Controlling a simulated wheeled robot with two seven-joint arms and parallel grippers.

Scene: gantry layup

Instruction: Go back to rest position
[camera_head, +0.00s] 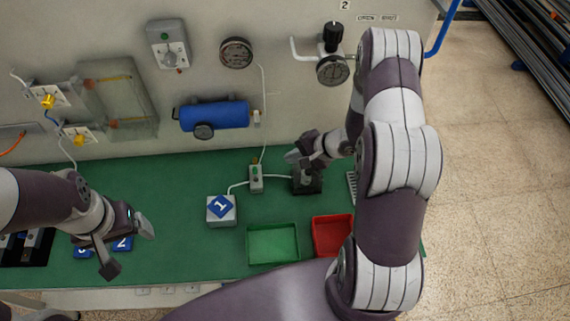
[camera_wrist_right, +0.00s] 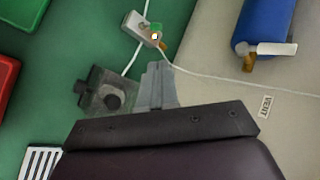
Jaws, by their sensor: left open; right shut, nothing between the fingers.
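My left gripper (camera_head: 128,245) is open and empty above the left part of the green table, in the head view. My right gripper (camera_head: 300,158) is over the back right of the table, in front of the wall panel. In the right wrist view its fingers (camera_wrist_right: 157,85) are together with nothing between them. A dark block with a round knob (camera_wrist_right: 105,95) is beside and below these fingers; in the head view the right gripper partly hides the dark block (camera_head: 308,184).
A small switch box (camera_head: 256,178), a box marked 1 (camera_head: 221,211), a green tray (camera_head: 273,244) and a red tray (camera_head: 331,237) are on the green table (camera_head: 175,200). A blue cylinder (camera_head: 215,116) and gauges are on the wall. Cables run near the right gripper.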

